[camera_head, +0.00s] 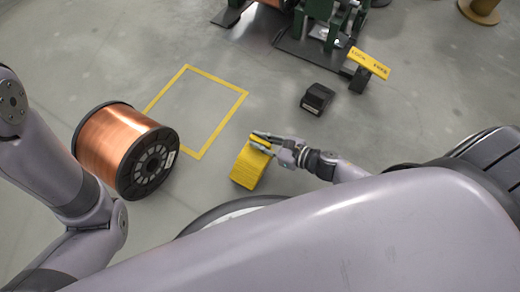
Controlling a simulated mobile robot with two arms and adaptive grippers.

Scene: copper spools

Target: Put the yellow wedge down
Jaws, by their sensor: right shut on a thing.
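The yellow wedge (248,171) is right of the copper spool, near the lower right corner of the yellow floor outline. My right gripper (263,141) is shut on the upper end of the wedge, its fingers reaching in from the right. I cannot tell whether the wedge touches the floor. My left arm comes in from the left, but its gripper is out of view.
A copper spool (110,145) with black flanges lies on its side at the left. A yellow taped square (218,127) on the floor is empty. A black block (317,98) and a yellow sign (369,63) stand to the right. Green machinery (318,35) is at the back.

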